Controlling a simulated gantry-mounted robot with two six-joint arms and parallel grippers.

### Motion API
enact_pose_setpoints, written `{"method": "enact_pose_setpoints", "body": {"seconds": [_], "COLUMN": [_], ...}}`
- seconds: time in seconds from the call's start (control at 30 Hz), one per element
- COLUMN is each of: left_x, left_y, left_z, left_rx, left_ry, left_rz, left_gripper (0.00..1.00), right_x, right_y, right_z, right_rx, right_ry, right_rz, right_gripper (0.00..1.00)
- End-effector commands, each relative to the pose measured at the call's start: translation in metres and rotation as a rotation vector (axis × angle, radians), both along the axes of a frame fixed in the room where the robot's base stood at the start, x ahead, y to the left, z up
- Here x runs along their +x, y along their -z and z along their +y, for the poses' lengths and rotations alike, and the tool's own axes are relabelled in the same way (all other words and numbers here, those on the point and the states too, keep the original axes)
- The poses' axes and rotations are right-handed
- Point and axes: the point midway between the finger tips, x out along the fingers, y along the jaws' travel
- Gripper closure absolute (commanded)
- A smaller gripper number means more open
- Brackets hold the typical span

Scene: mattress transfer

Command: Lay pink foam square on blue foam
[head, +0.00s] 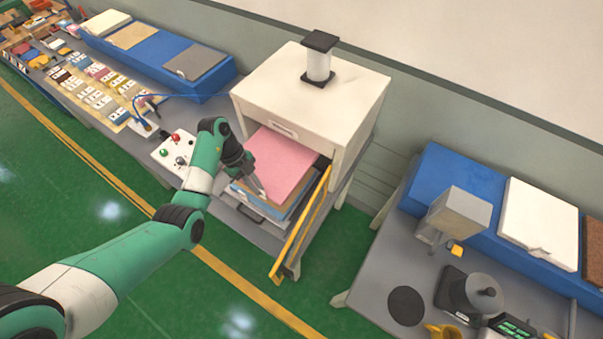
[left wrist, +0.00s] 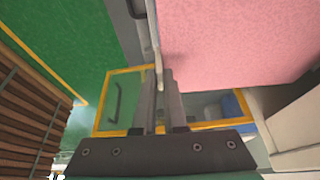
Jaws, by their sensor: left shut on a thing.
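The pink foam square (head: 283,160) is in the opening of the white press, on top of a stack of brown and blue layers. It fills the upper right of the left wrist view (left wrist: 235,40). My left gripper (head: 260,190) is at its near left edge, with its fingers shut on the edge near a corner; the fingers also show in the left wrist view (left wrist: 160,85). A long blue foam block (head: 450,180) lies on the right table, its left part bare. Another blue foam block (head: 160,50) is at the back left. My right gripper is not in view.
The white press housing (head: 310,90) stands above and behind the stack. A yellow-framed guard (head: 300,230) is along its right side. The right block bears a white pad (head: 540,215) and a brown pad. A grey device (head: 460,212) stands in front of the block.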

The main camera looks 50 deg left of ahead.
Motion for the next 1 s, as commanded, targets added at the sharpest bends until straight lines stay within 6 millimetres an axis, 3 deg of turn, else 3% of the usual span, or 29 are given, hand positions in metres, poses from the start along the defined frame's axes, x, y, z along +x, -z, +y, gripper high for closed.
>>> {"method": "enact_pose_setpoints", "body": {"seconds": [0.17,0.5,0.67,0.83,1.0], "left_x": [-0.001,-0.001,0.0,-0.001,0.0], "left_y": [0.002,0.061,0.066,0.095,0.101], "left_z": [0.001,0.0,0.001,0.0,0.001], "left_rx": [0.0,-0.002,0.0,-0.002,0.001], "left_ry": [-0.002,-0.001,-0.001,-0.002,-0.001], "left_rz": [0.0,0.002,0.0,0.003,0.0], "left_gripper": [1.0,1.0,1.0,1.0,1.0], "right_x": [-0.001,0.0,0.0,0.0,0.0], "right_y": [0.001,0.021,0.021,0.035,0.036], "right_z": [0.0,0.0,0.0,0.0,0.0], "right_rx": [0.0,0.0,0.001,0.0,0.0], "right_ry": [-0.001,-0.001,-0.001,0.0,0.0], "right_rz": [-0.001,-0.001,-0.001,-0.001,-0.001], "right_gripper": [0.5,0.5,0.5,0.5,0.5]}}
